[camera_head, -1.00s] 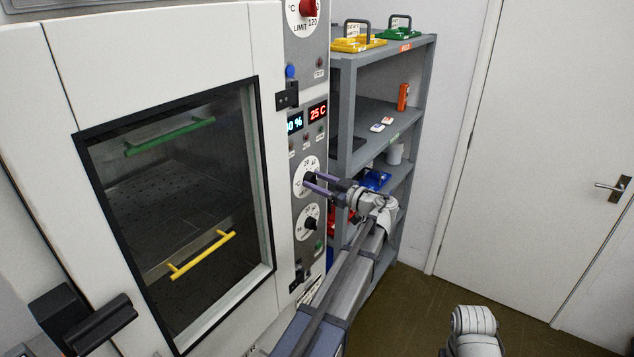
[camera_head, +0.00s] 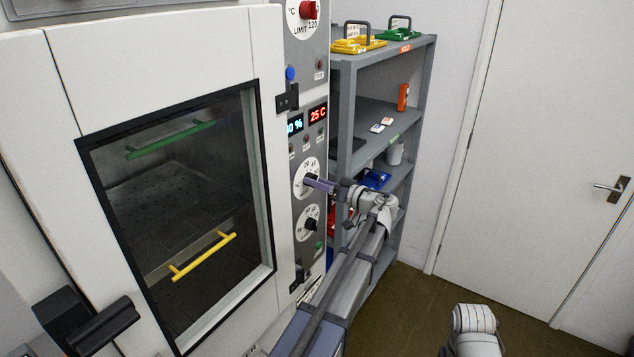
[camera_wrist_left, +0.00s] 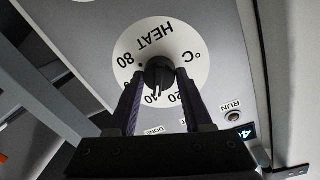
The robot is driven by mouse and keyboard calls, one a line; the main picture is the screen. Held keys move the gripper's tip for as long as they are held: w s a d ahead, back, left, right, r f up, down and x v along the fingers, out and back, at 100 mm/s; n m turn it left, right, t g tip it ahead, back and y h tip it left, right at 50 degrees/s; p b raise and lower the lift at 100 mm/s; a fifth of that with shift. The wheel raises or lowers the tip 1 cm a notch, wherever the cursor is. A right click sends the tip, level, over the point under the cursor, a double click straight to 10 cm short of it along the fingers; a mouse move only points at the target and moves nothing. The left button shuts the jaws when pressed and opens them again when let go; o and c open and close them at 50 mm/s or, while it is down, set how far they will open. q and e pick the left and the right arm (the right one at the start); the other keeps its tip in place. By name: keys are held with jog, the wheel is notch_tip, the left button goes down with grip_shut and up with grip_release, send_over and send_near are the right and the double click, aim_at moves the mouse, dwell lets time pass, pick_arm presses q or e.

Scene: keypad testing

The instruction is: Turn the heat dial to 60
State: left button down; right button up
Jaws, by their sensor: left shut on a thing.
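In the left wrist view the dial (camera_wrist_left: 185,45) appears turned over, with HEAT, 80, 40, 20 and °C readable; the 60 cannot be read. The black knob (camera_wrist_left: 158,72) sits in its middle, with a light mark facing the 40 side. My left gripper (camera_head: 312,179) is shut on the knob; in the wrist view its fingers (camera_wrist_left: 158,82) flank it. My right gripper is not in view.
A red display (camera_head: 317,113) above the dial reads 25 C. A second dial (camera_head: 308,222) sits just below. The oven door (camera_head: 262,285) is shut at left. A grey shelf (camera_head: 430,75) stands close behind my left gripper. Open floor (camera_head: 420,300) lies at right.

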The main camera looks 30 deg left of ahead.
pick_arm(q)
jog(key=m+g, duration=0.1)
jog(key=m, duration=0.9)
jog(key=shift+w, duration=0.1)
dwell(0.5)
jog(key=shift+c, duration=1.6)
grip_release()
jog(key=d+p, duration=0.1)
jog(key=d, duration=0.6)
jog(key=shift+s+d+r, duration=0.25)
jog(key=shift+s+d, duration=0.05)
jog(key=shift+d, duration=0.1)
